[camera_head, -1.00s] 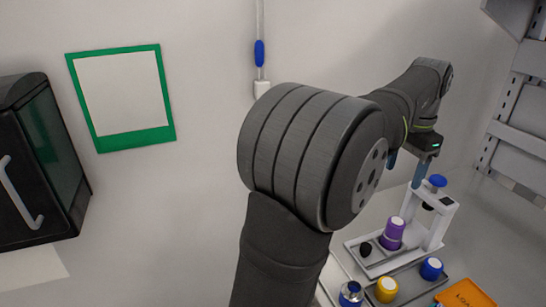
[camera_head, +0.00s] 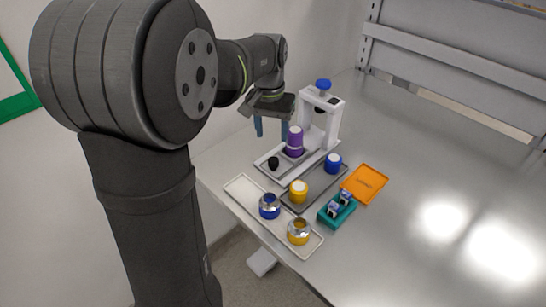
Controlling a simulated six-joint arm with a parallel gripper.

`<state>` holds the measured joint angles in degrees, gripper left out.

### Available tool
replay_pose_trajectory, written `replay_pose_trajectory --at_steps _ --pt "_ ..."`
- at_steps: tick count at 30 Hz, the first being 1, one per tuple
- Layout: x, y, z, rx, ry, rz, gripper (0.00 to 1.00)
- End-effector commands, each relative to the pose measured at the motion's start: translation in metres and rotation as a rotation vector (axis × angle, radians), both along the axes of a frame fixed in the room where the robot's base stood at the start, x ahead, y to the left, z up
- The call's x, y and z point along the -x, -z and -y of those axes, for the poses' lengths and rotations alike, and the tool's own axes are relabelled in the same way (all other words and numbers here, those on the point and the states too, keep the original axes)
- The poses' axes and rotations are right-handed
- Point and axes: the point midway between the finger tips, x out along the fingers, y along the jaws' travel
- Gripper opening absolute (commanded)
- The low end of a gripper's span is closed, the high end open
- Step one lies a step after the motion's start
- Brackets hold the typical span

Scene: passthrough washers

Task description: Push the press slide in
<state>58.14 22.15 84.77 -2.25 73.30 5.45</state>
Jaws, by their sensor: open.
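The white press (camera_head: 335,125) stands on the bench with a blue knob (camera_head: 323,85) on top. Its low base reaches toward the front left, and a black knob (camera_head: 273,163) stands near that end. A purple cylinder with a white top (camera_head: 295,142) stands upright on the base, in front of the press frame. I take the part with the black knob to be the press slide; its exact edges are too small to tell. My gripper (camera_head: 271,130) is open and empty, its blue fingers pointing down behind the black knob and left of the purple cylinder.
A pale tray (camera_head: 239,188) holds blue and yellow jars. A teal holder (camera_head: 337,212) and an orange tray (camera_head: 365,184) lie to the right. The bench (camera_head: 440,170) is clear farther right.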

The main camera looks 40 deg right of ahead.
Motion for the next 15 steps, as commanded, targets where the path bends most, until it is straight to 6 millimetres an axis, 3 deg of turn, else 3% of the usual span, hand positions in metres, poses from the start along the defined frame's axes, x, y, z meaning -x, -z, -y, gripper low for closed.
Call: replay_pose_trajectory --at_steps 9,15 --pt "0.003 0.068 0.001 -0.003 0.001 -0.001 0.50" --pt "0.003 0.092 0.001 -0.001 0.001 0.000 0.50"
